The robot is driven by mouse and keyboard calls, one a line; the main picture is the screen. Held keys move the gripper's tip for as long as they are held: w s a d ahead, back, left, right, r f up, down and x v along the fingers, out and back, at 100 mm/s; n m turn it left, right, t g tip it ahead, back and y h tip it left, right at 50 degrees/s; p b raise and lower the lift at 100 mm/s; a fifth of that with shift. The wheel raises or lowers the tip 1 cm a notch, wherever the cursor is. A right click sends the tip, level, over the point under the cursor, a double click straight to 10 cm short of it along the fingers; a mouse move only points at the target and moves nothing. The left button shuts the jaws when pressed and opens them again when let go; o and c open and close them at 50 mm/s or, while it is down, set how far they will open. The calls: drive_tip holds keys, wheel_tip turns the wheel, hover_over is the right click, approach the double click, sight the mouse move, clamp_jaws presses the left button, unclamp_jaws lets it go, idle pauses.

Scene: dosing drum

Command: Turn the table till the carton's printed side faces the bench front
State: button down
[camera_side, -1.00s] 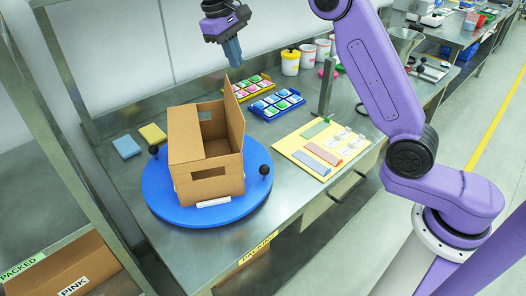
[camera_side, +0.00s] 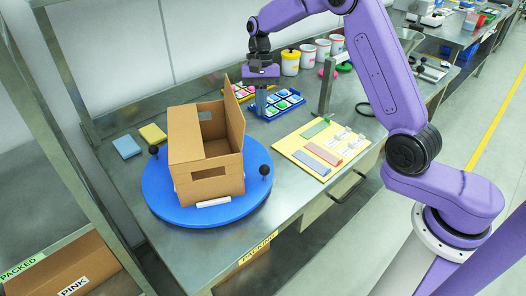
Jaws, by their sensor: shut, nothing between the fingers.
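An open brown carton (camera_side: 207,160) stands upright on a round blue turntable (camera_side: 240,203). Its top flap is raised at the right, and a dark cut-out shows in the wall at the lower front. No print can be made out on the sides in view. The turntable has a black knob (camera_side: 265,170) at its right and another black knob (camera_side: 153,150) at its left. My gripper (camera_side: 261,112) is shut and empty, pointing down behind and right of the carton, in front of part of the blue tray. It is apart from the carton and knobs.
A blue tray (camera_side: 283,106) and a yellow tray (camera_side: 238,93) of coloured pieces lie behind the carton. A cream board (camera_side: 318,150) lies right of it, beside an upright metal post (camera_side: 325,95). Blue and yellow sponges (camera_side: 127,146) lie left. Tubs stand at the back.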

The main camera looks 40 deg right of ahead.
drive_tip(key=x, duration=1)
drive_tip(key=shift+f, duration=0.1)
drive_tip(key=shift+s+a+f, duration=0.25)
drive_tip(key=shift+s+a, duration=0.2)
drive_tip(key=shift+s, duration=0.1)
drive_tip(key=shift+s+a+f, duration=0.2)
drive_tip(key=shift+s+a, duration=0.3)
drive_tip(key=shift+s, duration=0.1)
drive_tip(key=shift+s+a+f, duration=0.1)
drive_tip(key=shift+s+a, duration=0.25)
drive_tip(key=shift+s, duration=0.1)
drive_tip(key=shift+s, duration=0.1)
